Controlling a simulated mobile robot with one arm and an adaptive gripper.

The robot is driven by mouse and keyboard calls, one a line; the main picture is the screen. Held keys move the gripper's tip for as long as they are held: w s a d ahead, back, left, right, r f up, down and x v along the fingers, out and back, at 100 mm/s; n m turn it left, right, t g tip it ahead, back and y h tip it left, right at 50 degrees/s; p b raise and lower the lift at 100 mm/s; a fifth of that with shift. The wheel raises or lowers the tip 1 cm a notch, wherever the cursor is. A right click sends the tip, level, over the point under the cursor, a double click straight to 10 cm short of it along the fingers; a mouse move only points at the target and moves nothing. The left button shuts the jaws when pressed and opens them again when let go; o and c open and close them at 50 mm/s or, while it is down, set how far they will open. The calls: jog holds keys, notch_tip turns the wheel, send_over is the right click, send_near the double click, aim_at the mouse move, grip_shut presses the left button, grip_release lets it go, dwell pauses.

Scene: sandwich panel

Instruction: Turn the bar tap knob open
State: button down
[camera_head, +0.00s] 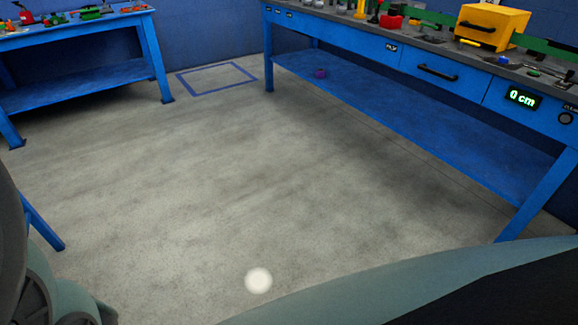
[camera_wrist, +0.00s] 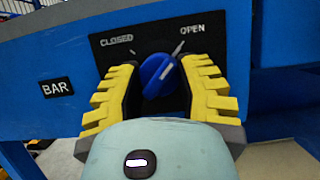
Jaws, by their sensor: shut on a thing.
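In the wrist view the bar tap knob (camera_wrist: 155,70) is a round blue knob on a dark plate (camera_wrist: 134,42). The plate reads CLOSED at its upper left and OPEN at its upper right. A pale line on the knob's face slants up and right, toward the tick by OPEN. A BAR label (camera_wrist: 56,88) is left of the plate. My gripper (camera_wrist: 160,84), with yellow ridged fingers and dark inner pads, is shut on the knob, one finger on each side. The fingers and wrist hide the knob's lower part. I cannot make out the knob or my gripper in the head view.
In the head view a blue workbench (camera_head: 401,78) stands at the right, with a display (camera_head: 522,97) reading 0 cm and a yellow box (camera_head: 490,25) on top. Another blue bench (camera_head: 75,84) is at the left. The floor (camera_head: 200,170) between is clear.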

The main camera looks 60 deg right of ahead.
jog(key=c, duration=0.5)
grip_release()
jog(key=shift+f, duration=0.1)
jog(key=v, duration=1.2)
